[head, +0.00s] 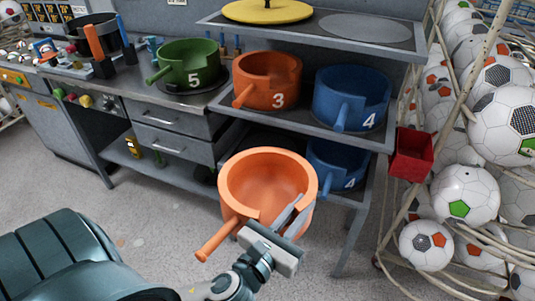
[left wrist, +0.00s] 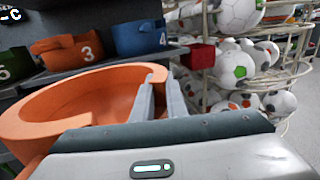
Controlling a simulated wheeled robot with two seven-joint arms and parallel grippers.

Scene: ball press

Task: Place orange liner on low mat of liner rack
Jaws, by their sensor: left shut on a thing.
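My left gripper (head: 292,216) is shut on the wall of a light orange liner (head: 262,172), an open round pot with a handle stub pointing to the lower left. The liner is held up in front of the grey liner rack (head: 345,135), apart from its shelves. In the left wrist view the gripper (left wrist: 160,102) pinches the right side of the liner (left wrist: 85,105) at its wall. The left part of the rack's low shelf, with any mat there, is mostly hidden behind the liner. My right gripper is not in view.
On the rack's middle shelf stand an orange pot 3 (head: 266,78) and a blue pot 4 (head: 350,95). Another blue pot (head: 338,165) is on the low shelf. A green pot 5 (head: 190,65) is on the counter. A red bin (head: 411,154) and ball cage (head: 400,195) stand right.

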